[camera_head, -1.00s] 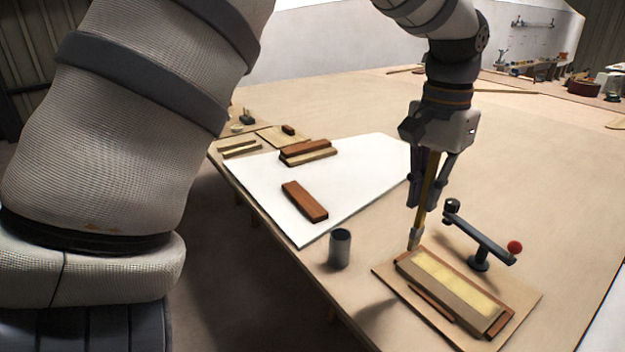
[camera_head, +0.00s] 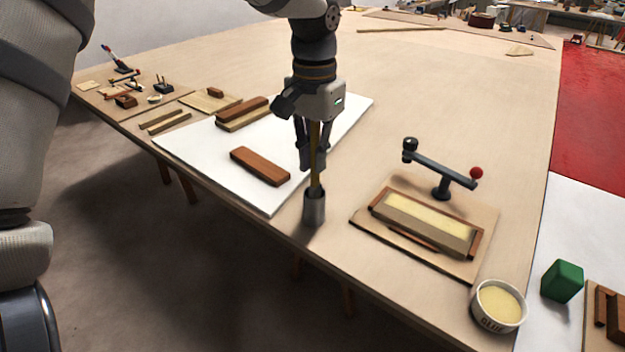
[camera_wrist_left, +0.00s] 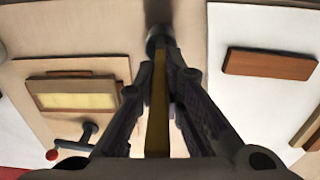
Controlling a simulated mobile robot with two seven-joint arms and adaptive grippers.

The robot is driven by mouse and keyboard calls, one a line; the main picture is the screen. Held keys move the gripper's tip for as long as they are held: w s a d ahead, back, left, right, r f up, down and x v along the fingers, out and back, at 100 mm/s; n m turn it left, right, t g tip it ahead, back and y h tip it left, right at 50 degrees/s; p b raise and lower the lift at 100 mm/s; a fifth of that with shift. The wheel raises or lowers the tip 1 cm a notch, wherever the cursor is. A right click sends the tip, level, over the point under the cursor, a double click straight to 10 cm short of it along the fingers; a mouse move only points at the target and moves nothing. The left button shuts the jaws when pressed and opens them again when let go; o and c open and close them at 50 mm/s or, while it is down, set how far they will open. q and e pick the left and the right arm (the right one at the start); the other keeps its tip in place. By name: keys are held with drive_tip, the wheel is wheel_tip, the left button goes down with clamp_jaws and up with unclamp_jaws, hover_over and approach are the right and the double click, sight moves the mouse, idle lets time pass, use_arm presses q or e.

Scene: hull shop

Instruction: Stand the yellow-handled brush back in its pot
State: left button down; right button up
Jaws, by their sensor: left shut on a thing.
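My left gripper (camera_head: 313,158) is shut on the yellow-handled brush (camera_head: 315,172) and points down. The brush is upright, with its lower end at the mouth of the grey metal pot (camera_head: 314,211) near the table's front edge. The bristles are hidden, and they appear to be inside the pot. In the left wrist view the brush handle (camera_wrist_left: 158,110) runs between the fingers (camera_wrist_left: 163,85) to the pot (camera_wrist_left: 157,38). My right gripper is not in view.
Right of the pot a board (camera_head: 365,222) carries a wooden frame with a pale pad, beside a dark clamp with a red knob (camera_head: 476,173). A glue bowl (camera_head: 499,305) stands at the front right. A brown block (camera_head: 260,166) lies on a white sheet (camera_head: 190,148) to the left.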

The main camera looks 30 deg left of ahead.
sight(315, 185)
use_arm(q)
drive_tip(key=shift+f, duration=1.8)
drive_tip(key=c, duration=1.7)
unclamp_jaws()
drive_tip(key=shift+f, duration=0.15)
wheel_tip(315, 185, up, 12)
drive_tip(key=shift+a+r, duration=0.1)
drive_tip(key=shift+r, duration=0.1)
drive_tip(key=shift+f, duration=0.1)
